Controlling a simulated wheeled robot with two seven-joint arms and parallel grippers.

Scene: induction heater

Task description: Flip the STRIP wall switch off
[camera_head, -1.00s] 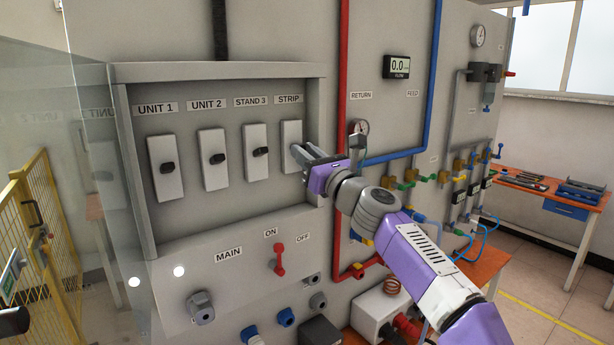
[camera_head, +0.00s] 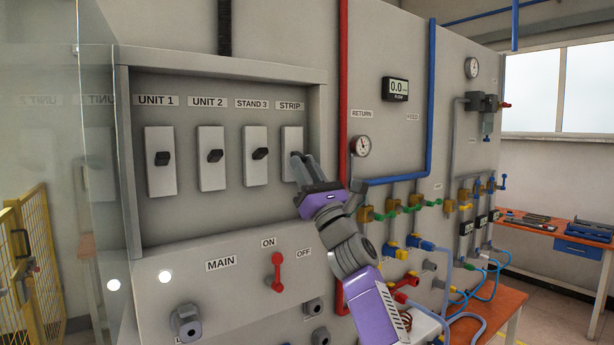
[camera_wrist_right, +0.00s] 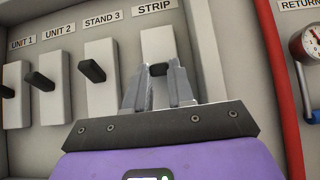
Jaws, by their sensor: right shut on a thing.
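The STRIP switch plate (camera_head: 293,141) is the rightmost of the row of white plates in the recessed grey panel. In the head view my right gripper (camera_head: 302,158) covers its knob. In the right wrist view the dark STRIP knob (camera_wrist_right: 158,69) shows between the fingertips of my right gripper (camera_wrist_right: 159,72), which are shut on it. The STRIP label (camera_head: 290,106) is above the plate and also shows in the right wrist view (camera_wrist_right: 154,7). My left gripper is not in view.
UNIT 1 (camera_head: 162,159), UNIT 2 (camera_head: 215,155) and STAND 3 (camera_head: 260,153) switches stand to the left. A red MAIN lever (camera_head: 277,272) is below. The panel's side wall, a red pipe (camera_head: 343,90) and a round gauge (camera_head: 360,146) are to the right.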

